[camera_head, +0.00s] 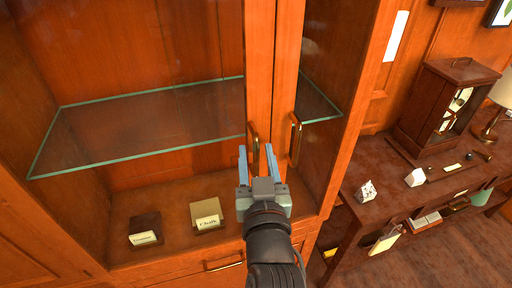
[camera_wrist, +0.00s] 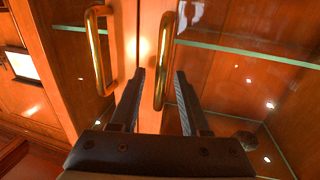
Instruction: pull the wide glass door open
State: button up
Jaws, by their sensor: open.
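The wide glass door (camera_head: 258,50) is the left one of the cabinet in the head view and looks closed. Its upright brass handle (camera_head: 253,145) is on its right stile; in the wrist view this handle (camera_wrist: 164,60) is at the middle. The narrow door (camera_head: 287,50) beside it has its own brass handle (camera_head: 296,138), seen at left in the wrist view (camera_wrist: 97,50). My gripper (camera_head: 257,150) is open and empty at the wide door's handle. In the wrist view the handle lies between the two fingertips (camera_wrist: 160,74); I cannot tell if they touch it.
Inside the cabinet are a glass shelf (camera_head: 150,120), a dark box (camera_head: 145,228) and a tan box (camera_head: 207,214). A drawer handle (camera_head: 224,264) is below. At right, a side table (camera_head: 385,160) holds a clock case (camera_head: 440,110) and a lamp (camera_head: 501,92).

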jog(key=shift+w, duration=0.35)
jog(key=shift+c, duration=0.2)
grip_shut()
dwell(1.1)
